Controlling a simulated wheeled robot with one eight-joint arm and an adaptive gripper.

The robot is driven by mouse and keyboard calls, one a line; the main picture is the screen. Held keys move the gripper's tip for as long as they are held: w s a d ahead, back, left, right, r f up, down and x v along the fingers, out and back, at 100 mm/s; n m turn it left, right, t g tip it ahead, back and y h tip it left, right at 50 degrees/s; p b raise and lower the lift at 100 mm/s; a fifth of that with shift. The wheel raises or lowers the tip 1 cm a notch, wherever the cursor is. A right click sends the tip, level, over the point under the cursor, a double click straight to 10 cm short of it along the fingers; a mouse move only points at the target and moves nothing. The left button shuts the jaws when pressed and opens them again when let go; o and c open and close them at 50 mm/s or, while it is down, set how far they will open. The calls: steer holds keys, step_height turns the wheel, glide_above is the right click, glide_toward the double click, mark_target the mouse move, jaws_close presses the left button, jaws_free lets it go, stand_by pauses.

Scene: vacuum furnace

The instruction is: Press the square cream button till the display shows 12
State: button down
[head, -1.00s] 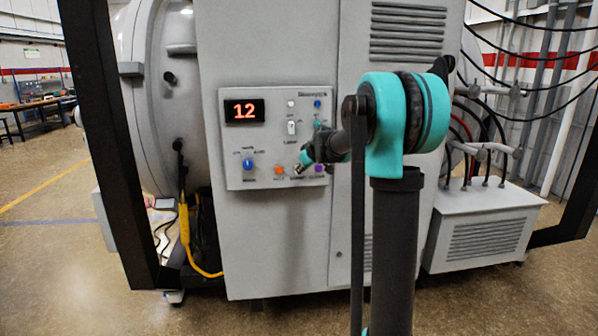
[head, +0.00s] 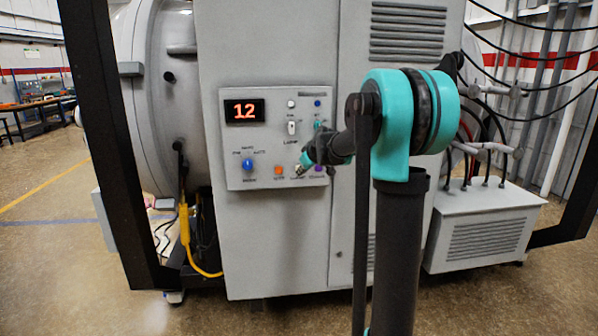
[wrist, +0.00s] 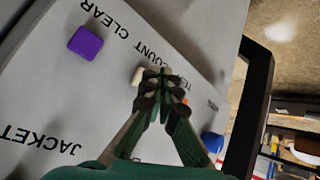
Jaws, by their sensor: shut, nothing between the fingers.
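The display (head: 244,111) on the grey control panel reads 12 in orange digits. The cream button (wrist: 137,76) sits by the word COUNT in the wrist view, partly covered by my fingers. My gripper (wrist: 157,74) is shut and empty, with its fingertips right beside the cream button in the picture. I cannot tell whether they touch it or stand just off the panel. In the head view my gripper (head: 301,167) is at the lower row of controls and hides the cream button's place.
A purple button (wrist: 86,43) by CLEAR lies on one side of the cream button; an orange button (head: 278,170) lies on the other. A blue knob (head: 248,165) is farther left. A white switch (head: 292,127) and small buttons are above. Dark frame posts (head: 108,140) stand nearby.

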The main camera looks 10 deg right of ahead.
steer(key=shift+s, duration=2.5)
steer(key=s+d+f+m+g+h, duration=0.1)
steer(key=s+f+m, duration=0.1)
steer(key=s+f, duration=0.5)
steer(key=s+d+f+m+g+h, duration=0.1)
steer(key=s+f, duration=0.7)
steer(key=s, duration=1.1)
steer(key=s+d+f+m+g+h, duration=0.1)
steer(key=s+f+m, duration=0.3)
steer(key=s, duration=0.9)
step_height(320, 180, down, 3)
steer(key=shift+s+d+f+m+g, duration=0.2)
steer(key=shift+s+d+m+g, duration=0.15)
steer(key=shift+g, duration=0.55)
steer(key=c, duration=2.3)
jaws_free()
steer(key=shift+w, duration=0.15)
